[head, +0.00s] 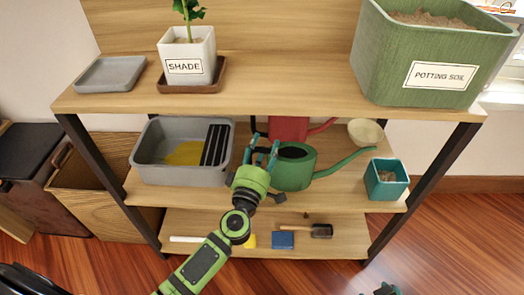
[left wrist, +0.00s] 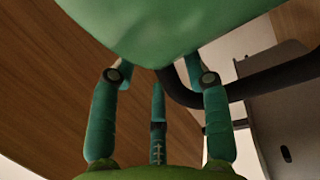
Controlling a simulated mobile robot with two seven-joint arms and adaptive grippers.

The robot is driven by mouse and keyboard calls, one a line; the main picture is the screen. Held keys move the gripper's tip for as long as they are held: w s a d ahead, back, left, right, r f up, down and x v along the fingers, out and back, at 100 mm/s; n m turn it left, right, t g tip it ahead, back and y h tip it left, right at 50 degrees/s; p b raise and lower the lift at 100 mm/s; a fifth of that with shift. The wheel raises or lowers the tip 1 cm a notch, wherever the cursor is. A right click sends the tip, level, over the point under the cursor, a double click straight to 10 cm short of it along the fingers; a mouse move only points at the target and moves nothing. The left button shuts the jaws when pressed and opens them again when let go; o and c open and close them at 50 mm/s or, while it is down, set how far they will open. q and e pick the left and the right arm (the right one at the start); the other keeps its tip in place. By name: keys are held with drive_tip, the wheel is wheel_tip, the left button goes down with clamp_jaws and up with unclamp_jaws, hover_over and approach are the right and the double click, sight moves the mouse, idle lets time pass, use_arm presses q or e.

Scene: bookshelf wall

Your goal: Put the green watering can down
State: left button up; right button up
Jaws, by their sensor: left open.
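The green watering can (head: 294,172) is upright on the middle shelf (head: 330,196), its long spout pointing right. My left gripper (head: 262,148) is open at the can's left side, its teal fingers close to the can body. In the left wrist view the can's smooth green body (left wrist: 165,30) fills the top, and the spread fingers (left wrist: 158,85) reach toward it. Whether a finger touches the can is unclear. A small dark and teal part at the bottom edge of the head view looks like my right gripper (head: 380,289); its jaws cannot be made out.
A red watering can (head: 289,128) stands behind the green one. A grey tub (head: 150,152) is to the left; a beige bowl (head: 366,131) and a teal pot (head: 386,186) are to the right. The top shelf (head: 290,103) overhangs, holding a potted plant (head: 188,62) and a soil bin (head: 400,80).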

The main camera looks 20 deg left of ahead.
use_arm(q)
drive_tip(key=shift+r, duration=0.1)
use_arm(e)
drive_tip(key=shift+s, duration=0.1)
use_arm(q)
drive_tip(key=s, duration=0.4)
drive_tip(key=shift+f, duration=0.35)
drive_tip(key=s+f, duration=0.1)
drive_tip(key=s, duration=0.6)
drive_tip(key=s+d+m+g+h, duration=0.55)
drive_tip(key=d+m+h, duration=0.45)
drive_tip(key=m, duration=0.5)
drive_tip(key=s+a+f+m+g+y, duration=0.3)
drive_tip(key=s+a+f+g+y, duration=0.4)
drive_tip(key=a+f, duration=0.3)
drive_tip(key=shift+s+a+g+y, duration=0.35)
drive_tip(key=shift+s+a+y, duration=0.45)
drive_tip(key=shift+a, duration=0.05)
use_arm(e)
drive_tip(key=shift+s+d+f, duration=0.1)
use_arm(q)
drive_tip(key=shift+w+f+p, duration=0.1)
drive_tip(key=shift+p, duration=0.45)
